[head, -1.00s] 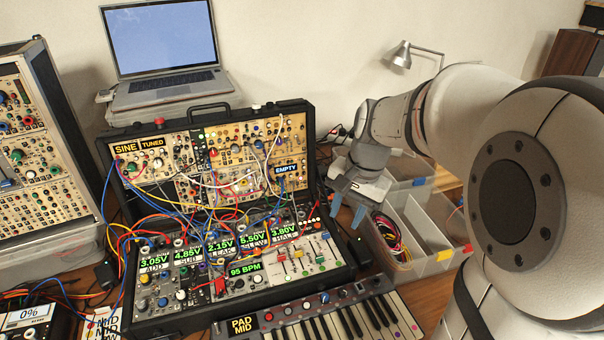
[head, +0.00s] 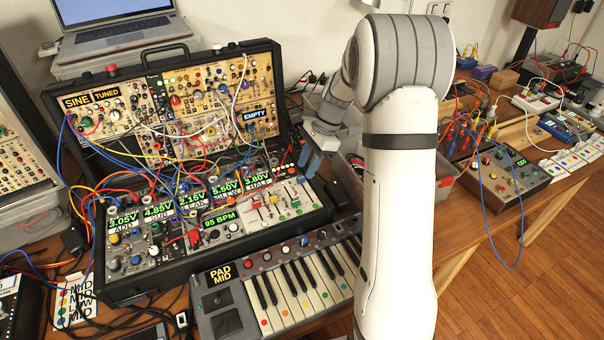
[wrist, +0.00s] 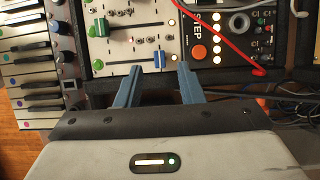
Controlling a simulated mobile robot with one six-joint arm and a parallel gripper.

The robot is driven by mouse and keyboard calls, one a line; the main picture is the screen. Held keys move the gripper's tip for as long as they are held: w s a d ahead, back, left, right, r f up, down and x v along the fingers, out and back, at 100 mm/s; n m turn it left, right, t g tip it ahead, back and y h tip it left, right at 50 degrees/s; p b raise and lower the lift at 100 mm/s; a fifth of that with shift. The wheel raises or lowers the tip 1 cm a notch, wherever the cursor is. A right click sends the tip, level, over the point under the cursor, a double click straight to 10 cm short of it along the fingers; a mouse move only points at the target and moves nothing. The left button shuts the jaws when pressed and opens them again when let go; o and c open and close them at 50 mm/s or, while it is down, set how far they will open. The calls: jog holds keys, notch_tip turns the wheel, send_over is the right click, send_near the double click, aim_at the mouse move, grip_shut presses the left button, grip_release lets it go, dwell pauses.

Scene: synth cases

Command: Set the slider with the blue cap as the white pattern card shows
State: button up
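The slider with the blue cap (wrist: 160,59) stands near the right end of its slot in the wrist view, on a pale slider panel (wrist: 135,48). In the head view the blue cap (head: 300,180) is at the far end of the panel's right slot. My gripper (wrist: 159,67) is open, its two blue fingers on either side of the blue cap's line; no contact shows. In the head view my gripper (head: 309,163) hangs just beyond the panel's far right corner.
A green-capped slider (wrist: 100,27) sits beside the blue one. A red cable (wrist: 225,45) arcs right of the fingers. A keyboard (head: 285,280) lies before the synth case (head: 165,275). A patch-cable tangle (head: 165,170) covers the modules; my arm hides bins behind it.

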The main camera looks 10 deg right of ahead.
aim_at(302, 178)
jog(key=shift+x, duration=1.7)
jog(key=shift+c, duration=0.2)
grip_shut()
jog(key=shift+s, duration=0.1)
